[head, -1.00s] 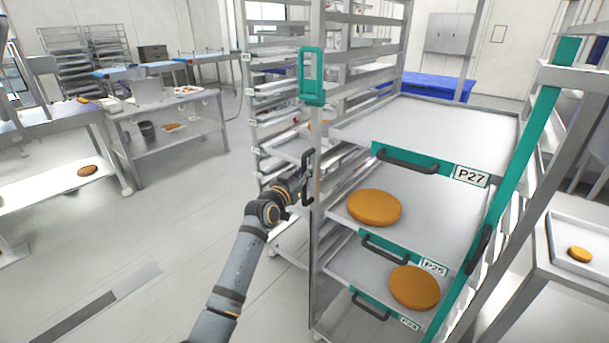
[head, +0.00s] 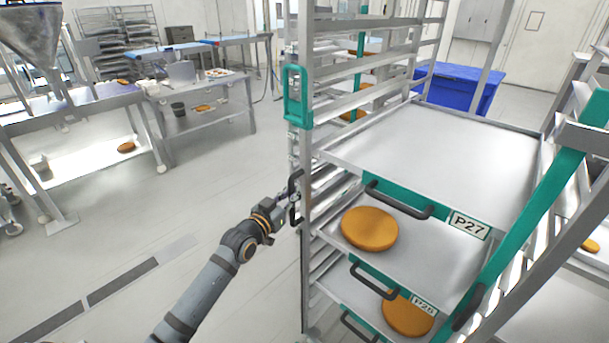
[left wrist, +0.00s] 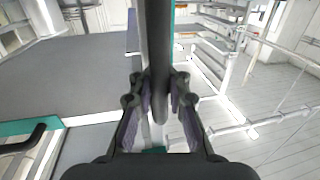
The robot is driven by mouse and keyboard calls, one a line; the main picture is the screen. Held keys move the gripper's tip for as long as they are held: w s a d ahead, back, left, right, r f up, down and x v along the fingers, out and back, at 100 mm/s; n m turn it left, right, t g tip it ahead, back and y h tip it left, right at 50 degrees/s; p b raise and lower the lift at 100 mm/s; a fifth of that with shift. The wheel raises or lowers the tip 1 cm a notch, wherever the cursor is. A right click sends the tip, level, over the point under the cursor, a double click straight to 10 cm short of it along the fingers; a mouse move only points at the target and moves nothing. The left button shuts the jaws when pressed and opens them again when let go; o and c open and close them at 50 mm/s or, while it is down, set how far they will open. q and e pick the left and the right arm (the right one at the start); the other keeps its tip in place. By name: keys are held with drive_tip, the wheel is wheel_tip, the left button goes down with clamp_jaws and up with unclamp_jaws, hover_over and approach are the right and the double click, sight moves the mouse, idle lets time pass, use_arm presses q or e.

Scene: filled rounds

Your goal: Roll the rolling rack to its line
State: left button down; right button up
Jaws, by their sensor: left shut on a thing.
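The rolling rack (head: 308,190) is a tall metal frame with trays, standing close in front of me on the right of the head view. Its left post carries a teal bracket (head: 298,97) and a dark vertical handle (head: 296,196). My left gripper (head: 286,204) is shut on that handle. In the left wrist view the dark handle bar (left wrist: 158,70) runs between the two fingers. The trays bear round orange-brown discs (head: 369,228) and the labels P27 and P25. A dark dashed strip (head: 122,281) lies on the floor at left. My right gripper is not in view.
A blue bin (head: 459,88) stands behind the rack. Metal tables (head: 205,95) with a tray, a bucket and round discs stand at the back left. Another metal structure with a teal bar (head: 545,215) is close at right. The floor at left is clear.

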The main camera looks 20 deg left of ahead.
use_arm(q)
drive_tip(key=shift+s+a+f+p, duration=0.2)
drive_tip(key=shift+s+p, duration=0.15)
drive_tip(key=shift+s, duration=0.15)
drive_tip(key=shift+s+a+f+p, duration=0.15)
drive_tip(key=shift+s+p, duration=0.2)
drive_tip(key=shift+s, duration=0.1)
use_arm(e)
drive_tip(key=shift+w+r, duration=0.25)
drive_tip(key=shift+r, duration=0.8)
